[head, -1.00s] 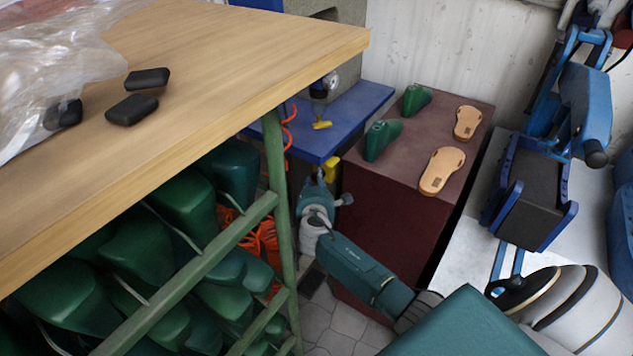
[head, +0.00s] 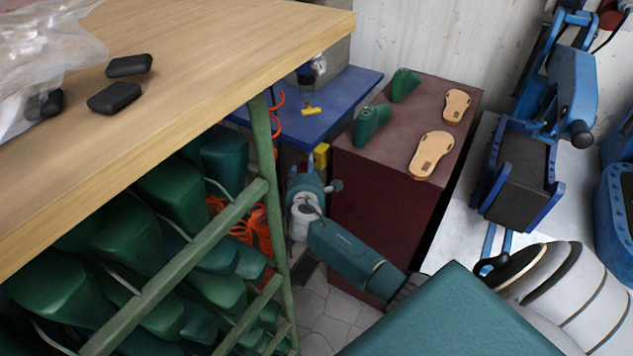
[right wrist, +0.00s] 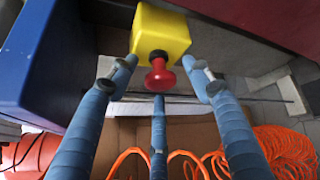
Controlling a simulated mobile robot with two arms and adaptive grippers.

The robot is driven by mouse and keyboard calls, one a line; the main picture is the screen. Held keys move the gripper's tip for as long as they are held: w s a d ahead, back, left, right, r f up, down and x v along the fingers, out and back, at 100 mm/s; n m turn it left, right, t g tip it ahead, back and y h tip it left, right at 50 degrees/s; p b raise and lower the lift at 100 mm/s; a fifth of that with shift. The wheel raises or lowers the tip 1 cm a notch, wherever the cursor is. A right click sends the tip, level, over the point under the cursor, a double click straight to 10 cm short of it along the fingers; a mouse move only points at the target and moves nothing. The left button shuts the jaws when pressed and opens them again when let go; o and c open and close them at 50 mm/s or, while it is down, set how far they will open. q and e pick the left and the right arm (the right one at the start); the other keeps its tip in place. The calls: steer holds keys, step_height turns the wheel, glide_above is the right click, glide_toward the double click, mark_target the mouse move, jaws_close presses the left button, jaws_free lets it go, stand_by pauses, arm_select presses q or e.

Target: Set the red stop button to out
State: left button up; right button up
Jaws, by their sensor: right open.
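The red stop button (right wrist: 160,74) sticks out of a yellow box (right wrist: 162,32) in the right wrist view, a round red head on a short stem. In the head view the yellow box (head: 321,156) shows small beside the blue table, and the button itself cannot be made out. In the head view the right gripper (head: 308,180) is just below the box. My left gripper is not in view.
A blue table (head: 340,105) overhangs beside the box. A dark red cabinet (head: 385,220) stands to its right, with sandal soles (head: 432,155) and green lasts on top. A green rack (head: 265,160) is close on the left. Orange coiled hose (right wrist: 280,150) lies below the fingers.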

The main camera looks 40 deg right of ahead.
steer(key=p+v, duration=0.1)
steer(key=v, duration=0.7)
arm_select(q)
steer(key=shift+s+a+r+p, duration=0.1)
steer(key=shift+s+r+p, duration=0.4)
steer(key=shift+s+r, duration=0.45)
arm_select(e)
steer(key=s+a+f+m+g+y, duration=0.2)
steer(key=s+f, duration=0.5)
steer(key=f, duration=0.5)
steer(key=s+a+f+m+g+y, duration=0.2)
steer(key=s+f, duration=0.6)
steer(key=f, duration=0.5)
steer(key=shift+s+a+f+m+g, duration=0.2)
steer(key=shift+a+f+m+g, duration=0.2)
steer(key=shift+a, duration=0.15)
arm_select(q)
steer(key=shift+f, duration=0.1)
